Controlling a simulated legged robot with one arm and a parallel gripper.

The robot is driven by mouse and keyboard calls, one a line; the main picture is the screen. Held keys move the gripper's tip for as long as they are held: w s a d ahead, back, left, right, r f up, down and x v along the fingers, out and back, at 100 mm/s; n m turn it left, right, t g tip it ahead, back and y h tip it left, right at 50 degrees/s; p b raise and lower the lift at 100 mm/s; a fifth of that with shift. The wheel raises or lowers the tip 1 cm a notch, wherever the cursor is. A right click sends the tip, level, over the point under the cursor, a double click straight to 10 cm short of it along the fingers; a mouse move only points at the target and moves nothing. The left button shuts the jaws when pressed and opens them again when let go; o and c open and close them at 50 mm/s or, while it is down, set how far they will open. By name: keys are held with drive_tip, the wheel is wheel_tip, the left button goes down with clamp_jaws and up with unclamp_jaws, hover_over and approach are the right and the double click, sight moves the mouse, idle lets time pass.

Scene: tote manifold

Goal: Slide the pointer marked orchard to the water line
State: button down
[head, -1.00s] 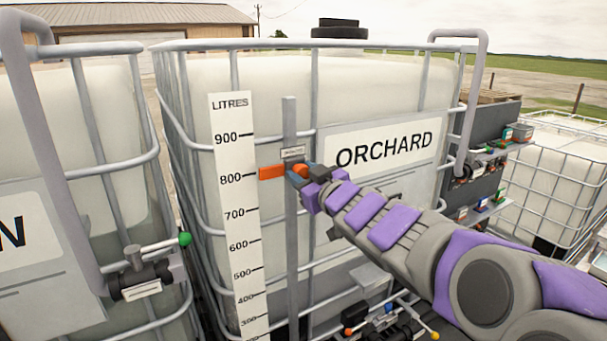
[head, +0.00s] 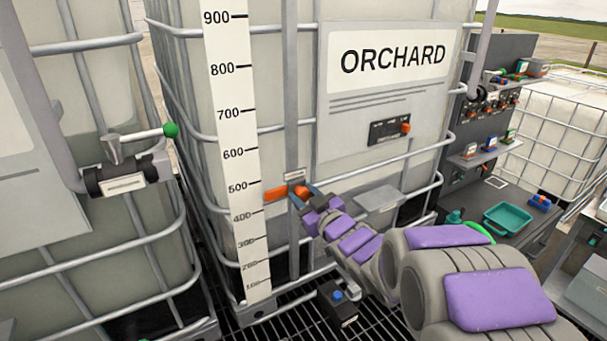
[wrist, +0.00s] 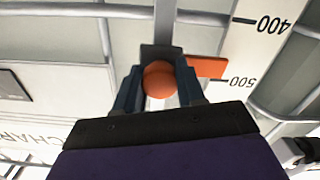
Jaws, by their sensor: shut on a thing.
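The orange pointer (head: 275,194) sits on an upright grey rail (head: 292,120) beside the white litres scale (head: 235,130) of the tank marked ORCHARD (head: 392,58). Its tip is a little below the 500 mark. My gripper (head: 302,196) is shut on the pointer's orange knob. In the wrist view the blue-grey fingers (wrist: 158,85) stand on both sides of the round knob (wrist: 158,78), and the pointer's flag (wrist: 207,67) lies between 400 and 500, nearer 500. I cannot clearly make out the water line in this tank.
Metal cage bars surround the tank. A neighbouring tank with a green-tipped valve handle (head: 171,130) stands at left. A small black box with a blue button (head: 338,302) is below my arm. A bench with a teal tray (head: 508,218) is at right.

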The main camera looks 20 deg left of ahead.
wheel_tip(320, 180, down, 15)
drive_tip(key=b, duration=0.3)
drive_tip(key=shift+f+b, duration=0.2)
drive_tip(key=shift+b, duration=0.2)
drive_tip(key=c, duration=0.7)
unclamp_jaws()
drive_tip(key=shift+o, duration=0.2)
